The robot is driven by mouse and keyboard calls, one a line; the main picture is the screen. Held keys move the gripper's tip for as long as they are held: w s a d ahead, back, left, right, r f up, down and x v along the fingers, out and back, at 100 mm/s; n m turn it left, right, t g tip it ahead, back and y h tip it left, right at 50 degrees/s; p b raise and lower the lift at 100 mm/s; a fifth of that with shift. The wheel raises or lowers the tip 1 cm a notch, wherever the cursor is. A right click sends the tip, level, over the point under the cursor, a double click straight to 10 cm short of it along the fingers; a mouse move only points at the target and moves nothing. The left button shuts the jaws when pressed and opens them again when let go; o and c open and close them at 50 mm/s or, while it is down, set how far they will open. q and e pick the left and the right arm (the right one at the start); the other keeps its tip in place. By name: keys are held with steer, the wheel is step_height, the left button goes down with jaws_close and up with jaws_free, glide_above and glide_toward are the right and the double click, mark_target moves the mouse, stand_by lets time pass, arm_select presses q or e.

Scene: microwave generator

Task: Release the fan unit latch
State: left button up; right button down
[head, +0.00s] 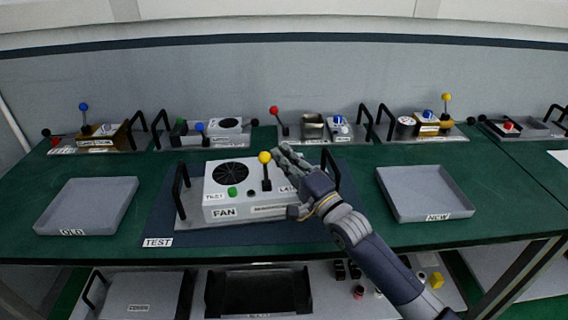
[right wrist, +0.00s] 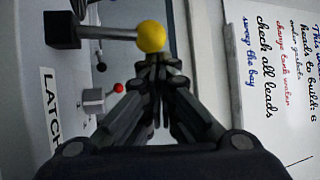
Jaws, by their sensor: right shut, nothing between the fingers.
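The white fan unit (head: 235,199) sits on a tray with black handles on the dark TEST mat (head: 158,228). Its latch lever has a yellow ball knob (head: 264,157) on a black base and stands upright in the head view. My right gripper (head: 283,152) is shut and empty, with its fingertips just right of the knob. In the right wrist view the yellow knob (right wrist: 151,36) is just beyond the closed fingertips (right wrist: 158,62); I cannot tell whether they touch. The LATCH label (right wrist: 50,115) shows at left there. My left gripper is not in view.
An empty OLD tray (head: 88,205) lies at left and an empty NEW tray (head: 428,194) at right. Several other units with coloured knobs, such as a red one (head: 273,110), line the back of the green table (head: 365,228). A lower shelf holds a cover and small parts.

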steer(key=shift+s+f+n+t+y+b, duration=0.2)
steer(key=shift+s+n+t+y+b, duration=0.65)
steer(key=shift+b, duration=1.25)
steer(key=shift+s+n+y+b, duration=0.25)
steer(key=shift+s+y+b, duration=0.05)
steer(key=shift+s+y, duration=0.05)
steer(key=shift+s+d, duration=0.1)
steer(key=shift+s, duration=0.65)
steer(key=shift+s+f, duration=0.15)
steer(key=shift+s, duration=0.05)
